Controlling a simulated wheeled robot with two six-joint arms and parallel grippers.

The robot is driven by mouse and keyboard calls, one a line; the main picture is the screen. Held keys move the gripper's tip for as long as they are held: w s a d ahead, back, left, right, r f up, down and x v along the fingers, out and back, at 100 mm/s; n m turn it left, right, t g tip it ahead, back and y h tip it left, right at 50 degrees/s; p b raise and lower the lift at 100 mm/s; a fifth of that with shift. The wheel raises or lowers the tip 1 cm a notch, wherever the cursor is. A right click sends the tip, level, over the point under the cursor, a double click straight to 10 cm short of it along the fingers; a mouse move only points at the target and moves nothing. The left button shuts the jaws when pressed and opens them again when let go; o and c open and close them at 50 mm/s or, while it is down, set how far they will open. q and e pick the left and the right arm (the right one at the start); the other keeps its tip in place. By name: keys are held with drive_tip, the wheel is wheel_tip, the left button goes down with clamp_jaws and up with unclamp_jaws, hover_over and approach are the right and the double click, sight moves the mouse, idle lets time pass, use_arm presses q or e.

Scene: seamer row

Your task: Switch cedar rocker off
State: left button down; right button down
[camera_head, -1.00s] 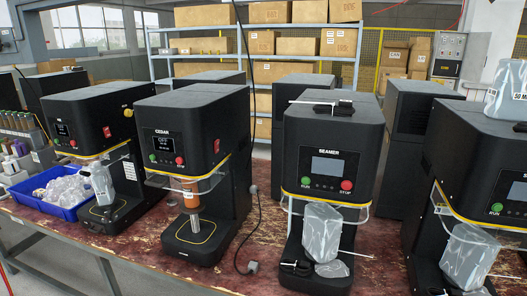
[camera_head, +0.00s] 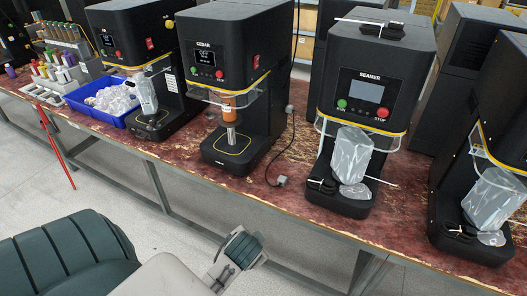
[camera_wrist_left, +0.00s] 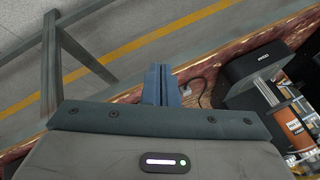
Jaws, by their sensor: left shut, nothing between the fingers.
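The CEDAR machine (camera_head: 215,75) is a black seamer with a small screen, a green and a red button, and an orange can on its pedestal. A red rocker (camera_head: 256,63) is on its right side face; its on or off position is too small to tell. My left gripper (camera_head: 242,249) is shut and empty, low in front of the bench and well apart from the machine. In the left wrist view its fingers (camera_wrist_left: 161,85) are together, pointing at the bench edge. My right gripper is not in view.
The SEAMER machine (camera_head: 365,95) stands to the right, with a grey wrapped block under its head. A blue bin (camera_head: 105,118) of clear bags and another black machine stand to the left. A cable with a plug (camera_head: 281,181) lies on the bench (camera_head: 240,188) between CEDAR and SEAMER.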

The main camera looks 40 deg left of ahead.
use_arm(q)
drive_tip(key=w+a+r+m+t+y, duration=0.1)
drive_tip(key=w+a+r+y, duration=0.3)
drive_tip(key=w+r, duration=0.6)
drive_tip(key=w+a+r+m+t+y, duration=0.2)
drive_tip(key=w+a+r+y, duration=0.2)
drive_tip(key=w+r, duration=0.7)
drive_tip(key=w+a+r+m+t+y, duration=0.2)
drive_tip(key=w+a+r+y, duration=0.2)
drive_tip(key=w+r, duration=0.7)
wheel_tip(320, 180, up, 3)
drive_tip(key=shift+a+f, duration=0.1)
drive_tip(key=shift+a, duration=0.25)
drive_tip(key=shift+r, duration=0.2)
